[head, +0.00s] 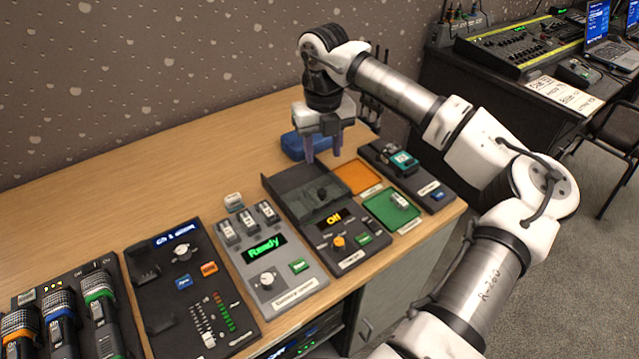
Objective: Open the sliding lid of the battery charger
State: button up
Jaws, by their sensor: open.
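A dark unit (322,243) with a lit display and an orange knob stands near the table's middle right. It appears to be the battery charger, but its label is too small to read. A dark grey panel (297,186) at its back part looks like the lid. I cannot tell how far the lid is slid. My gripper (323,157) is open and empty. It points down over the back end of this unit, with its two fingers apart. I cannot tell whether the fingertips touch anything.
A grey "Ready" unit (289,272) with several battery-like packs stands to the left. An orange tray (357,177) and a green tray (386,216) with a small pack lie to the right. A blue case (292,146) sits behind my gripper. The table's back left is clear.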

aim_at(322, 190)
notch_tip(322, 190, down, 11)
jog(key=shift+a+r+p, duration=0.1)
jog(key=shift+p, duration=0.85)
grip_shut()
